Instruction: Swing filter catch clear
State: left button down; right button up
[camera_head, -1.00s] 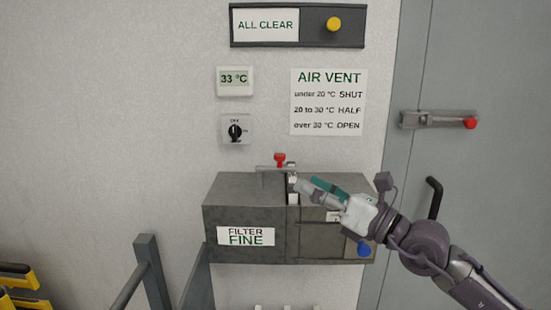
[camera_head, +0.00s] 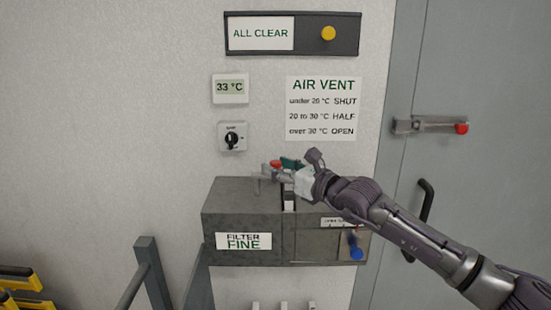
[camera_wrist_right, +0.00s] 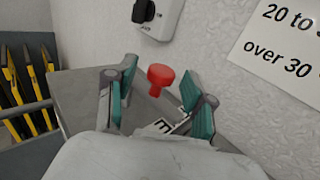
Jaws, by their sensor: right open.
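The filter box (camera_head: 243,203) is a grey box on the wall, labelled "FILTER FINE". Its catch (camera_head: 263,177) is a grey lever on top with a red knob (camera_head: 276,164). In the right wrist view the red knob (camera_wrist_right: 160,77) stands between the two teal-padded fingers of my right gripper (camera_wrist_right: 158,82). The fingers are open, with a visible gap on each side of the knob. In the head view my right gripper (camera_head: 286,168) is at the box top, partly covering the lever. My left gripper is not in view.
A dial switch (camera_head: 231,138), a 33 °C display (camera_head: 230,88) and an air vent sign (camera_head: 323,108) are on the wall above. A blue knob (camera_head: 356,253) is low on the box's right. A door latch (camera_head: 432,125) is at right. A grey rail (camera_head: 148,270) stands lower left.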

jog(key=shift+w+a, duration=0.45)
jog(key=shift+w, duration=0.05)
grip_shut()
